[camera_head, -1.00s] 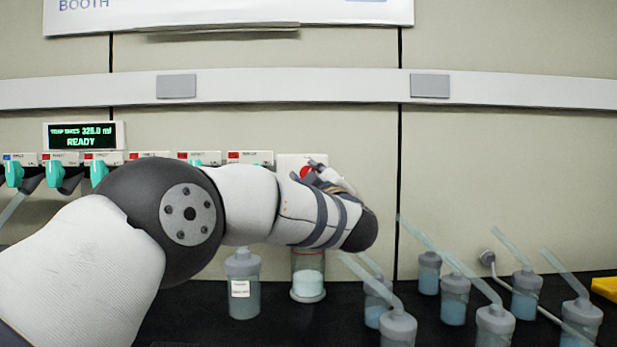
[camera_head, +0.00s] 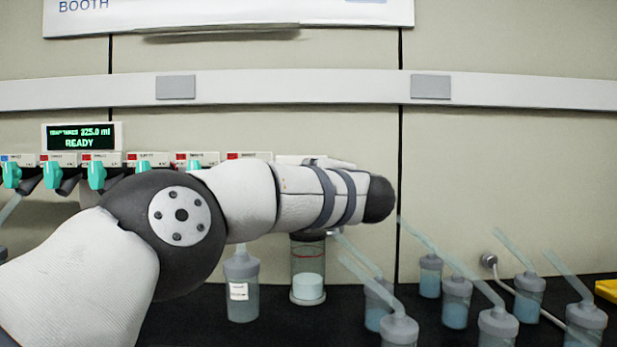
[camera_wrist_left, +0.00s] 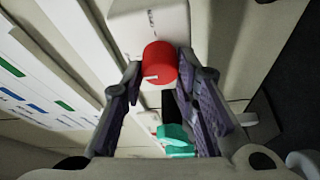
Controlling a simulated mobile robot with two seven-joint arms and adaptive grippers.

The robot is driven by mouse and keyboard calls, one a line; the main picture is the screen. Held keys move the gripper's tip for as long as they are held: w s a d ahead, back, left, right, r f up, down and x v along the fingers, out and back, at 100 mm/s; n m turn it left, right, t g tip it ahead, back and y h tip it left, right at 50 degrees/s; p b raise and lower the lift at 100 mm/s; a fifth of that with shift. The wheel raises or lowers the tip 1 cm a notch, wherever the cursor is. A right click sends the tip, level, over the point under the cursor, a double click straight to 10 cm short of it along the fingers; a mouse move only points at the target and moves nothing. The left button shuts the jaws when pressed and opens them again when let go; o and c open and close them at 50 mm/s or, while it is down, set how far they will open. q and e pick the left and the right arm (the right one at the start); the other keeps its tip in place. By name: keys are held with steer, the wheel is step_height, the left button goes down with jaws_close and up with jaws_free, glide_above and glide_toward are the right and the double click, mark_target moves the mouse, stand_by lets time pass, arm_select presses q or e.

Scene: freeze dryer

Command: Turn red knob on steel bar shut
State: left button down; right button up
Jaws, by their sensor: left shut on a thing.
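The red knob (camera_wrist_left: 160,62) shows in the left wrist view as a short red cylinder with a small white mark on its face. It sits at the end of a white block (camera_wrist_left: 150,25). My left gripper (camera_wrist_left: 160,72) has its two fingers on either side of the knob and is shut on it. In the head view my left arm covers the knob and the gripper. My right gripper is in neither view.
Several teal taps (camera_head: 96,175) line the bar left of my arm; one teal handle (camera_wrist_left: 178,140) shows between my fingers. A clear jar (camera_head: 307,275) and a grey-capped bottle (camera_head: 241,290) stand below my arm. Several wash bottles (camera_head: 456,300) stand on the right.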

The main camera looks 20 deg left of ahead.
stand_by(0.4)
arm_select(q)
steer(key=c, duration=1.2)
jaws_free()
steer(key=shift+c, duration=0.2)
steer(key=v, duration=1.2)
